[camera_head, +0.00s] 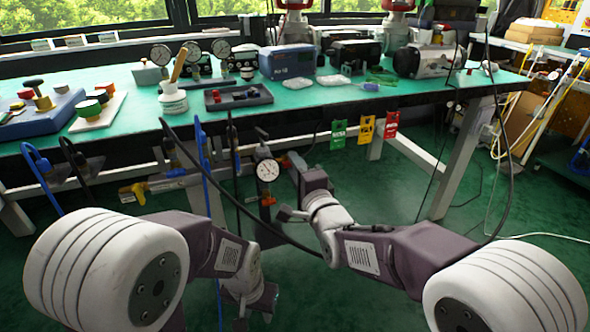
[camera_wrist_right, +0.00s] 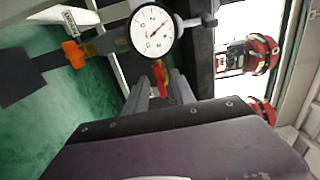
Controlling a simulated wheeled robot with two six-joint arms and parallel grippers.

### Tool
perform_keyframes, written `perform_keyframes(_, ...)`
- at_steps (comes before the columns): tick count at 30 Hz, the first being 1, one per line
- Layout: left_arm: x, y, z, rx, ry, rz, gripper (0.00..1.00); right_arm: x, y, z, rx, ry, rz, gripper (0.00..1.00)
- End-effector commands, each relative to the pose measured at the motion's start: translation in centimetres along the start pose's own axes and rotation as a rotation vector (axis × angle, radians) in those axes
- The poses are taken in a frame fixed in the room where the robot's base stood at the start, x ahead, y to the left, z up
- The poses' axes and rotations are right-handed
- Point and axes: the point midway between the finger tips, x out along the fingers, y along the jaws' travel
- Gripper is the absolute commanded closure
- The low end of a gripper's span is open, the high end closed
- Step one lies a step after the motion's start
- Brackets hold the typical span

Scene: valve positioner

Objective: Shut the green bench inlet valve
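A pipe run with a round white gauge (camera_head: 267,170) hangs below the front edge of the green-topped bench (camera_head: 130,118). The gauge is also in the right wrist view (camera_wrist_right: 152,30). Just below it there, a small red lever (camera_wrist_right: 161,82) lies between the two grey fingers of my right gripper (camera_wrist_right: 160,88). The fingers look apart, with gaps beside the lever; contact is not clear. I cannot tell if this lever is the inlet valve's. My right gripper (camera_head: 284,213) is near the gauge in the head view. My left gripper (camera_head: 254,318) is low, empty and away from the pipes.
A yellow fitting (camera_head: 133,191) and blue hoses (camera_head: 40,165) are on the left. An orange fitting (camera_wrist_right: 73,54) is left of the gauge in the wrist view. Green, yellow and red tags (camera_head: 366,129) hang from the bench edge. A black hose loops near my right arm.

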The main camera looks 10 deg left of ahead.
Motion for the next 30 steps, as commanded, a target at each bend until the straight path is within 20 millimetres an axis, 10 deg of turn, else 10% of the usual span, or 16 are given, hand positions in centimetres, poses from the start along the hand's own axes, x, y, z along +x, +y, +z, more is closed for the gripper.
perform_keyframes(2,-0.03,0.0,-0.01,0.0,0.0,0.0,0.64,-0.02,-0.04,0.0,0.0,0.0,0.0,0.69)
perform_keyframes(6,-0.03,0.0,-0.01,0.0,0.0,0.0,0.64,-0.03,-0.05,0.0,0.0,0.0,-0.001,1.0)
perform_keyframes(30,-0.18,0.0,-0.02,0.0,0.0,0.0,0.64,-0.06,-0.02,0.01,-0.341,0.0,0.0,1.0)
